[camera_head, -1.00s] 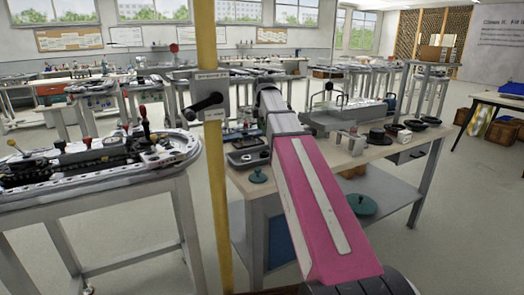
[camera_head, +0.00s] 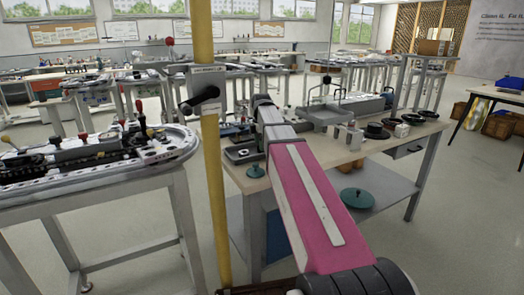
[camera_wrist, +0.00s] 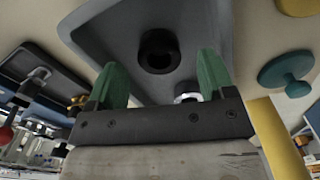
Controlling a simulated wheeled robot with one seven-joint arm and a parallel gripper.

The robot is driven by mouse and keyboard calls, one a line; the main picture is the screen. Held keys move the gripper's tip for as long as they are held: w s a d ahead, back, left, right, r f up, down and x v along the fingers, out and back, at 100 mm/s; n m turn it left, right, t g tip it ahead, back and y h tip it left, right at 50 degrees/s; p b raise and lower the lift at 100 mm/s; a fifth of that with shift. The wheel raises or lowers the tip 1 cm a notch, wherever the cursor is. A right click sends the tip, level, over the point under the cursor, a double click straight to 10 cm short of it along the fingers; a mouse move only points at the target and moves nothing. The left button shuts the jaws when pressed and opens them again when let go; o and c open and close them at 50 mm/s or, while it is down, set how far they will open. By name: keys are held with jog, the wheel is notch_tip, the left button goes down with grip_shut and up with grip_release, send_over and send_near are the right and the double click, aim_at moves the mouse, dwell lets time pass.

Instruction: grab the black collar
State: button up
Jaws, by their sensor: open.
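The black collar (camera_wrist: 160,48), a short dark ring with a round hole, sits in a grey tray (camera_wrist: 110,35) in the wrist view. My gripper (camera_wrist: 159,64) is open, with one green fingertip on each side of the collar's near edge. I see no contact, and I cannot tell the height gap. A small silver piece (camera_wrist: 187,97) shows beside the right finger, partly hidden by my gripper. In the head view my pink arm hides the gripper, and I cannot make out the collar there.
A teal knobbed disc (camera_wrist: 287,75) and a yellow post (camera_wrist: 275,135) are on the right in the wrist view. A dark tray (camera_wrist: 45,75) is at left. In the head view, the yellow post (camera_head: 214,190) stands beside the workbench (camera_head: 355,155), which carries several items.

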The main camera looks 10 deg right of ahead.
jog(key=shift+f, duration=0.9)
jog(key=c, duration=1.1)
jog(key=shift+r, duration=0.15)
